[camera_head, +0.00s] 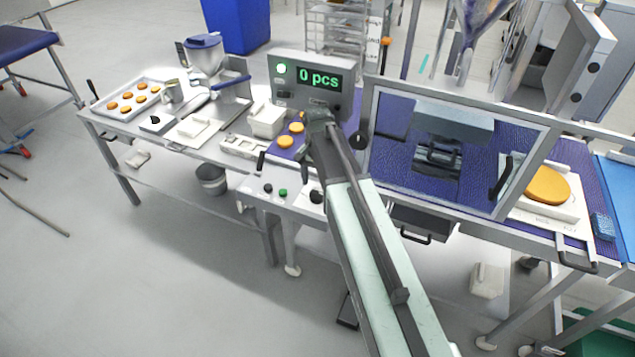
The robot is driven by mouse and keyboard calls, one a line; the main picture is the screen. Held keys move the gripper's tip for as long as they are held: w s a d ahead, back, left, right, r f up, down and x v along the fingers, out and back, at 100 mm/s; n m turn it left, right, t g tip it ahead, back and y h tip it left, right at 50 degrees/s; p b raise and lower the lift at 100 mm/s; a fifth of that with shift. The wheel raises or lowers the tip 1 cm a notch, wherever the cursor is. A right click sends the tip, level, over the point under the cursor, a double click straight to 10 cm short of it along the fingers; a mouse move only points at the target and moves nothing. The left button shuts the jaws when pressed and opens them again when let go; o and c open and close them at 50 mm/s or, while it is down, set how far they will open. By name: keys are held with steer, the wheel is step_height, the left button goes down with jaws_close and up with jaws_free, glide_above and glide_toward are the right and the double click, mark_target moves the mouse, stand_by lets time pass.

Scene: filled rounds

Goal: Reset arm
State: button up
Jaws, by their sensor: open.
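My arm reaches from the bottom right of the head view up toward the middle of the work line. My gripper (318,113) is at its far end, in front of the grey counter box (311,80), whose green display reads "0 pcs". The jaws are small and partly hidden by my own arm, and I see nothing held in them. Orange rounds (285,141) lie on the purple belt just left of my gripper. I cannot tell whether the gripper touches anything.
A tray (122,112) of several orange rounds stands at the far left of the table. A clear-windowed guard (372,140) covers the belt on the right. A large orange round (547,186) lies on a white plate beyond it.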

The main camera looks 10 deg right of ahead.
mark_target(317, 193)
step_height(317, 193, up, 4)
steer(key=shift+f+p, duration=0.1)
steer(key=shift+p, duration=1.05)
steer(key=shift+f, duration=0.1)
steer(key=shift+f+b, duration=0.4)
steer(key=shift+b, duration=0.1)
steer(key=s, duration=0.1)
steer(key=s+f+b, duration=0.1)
steer(key=s, duration=0.1)
steer(key=s+f+b, duration=0.1)
steer(key=shift+s+d+f, duration=0.15)
steer(key=shift+s, duration=0.2)
steer(key=s+n+b, duration=0.1)
steer(key=s+n, duration=0.6)
steer(key=s, duration=0.2)
steer(key=shift+s+f, duration=0.35)
steer(key=shift+f, duration=0.1)
steer(key=shift+d, duration=0.1)
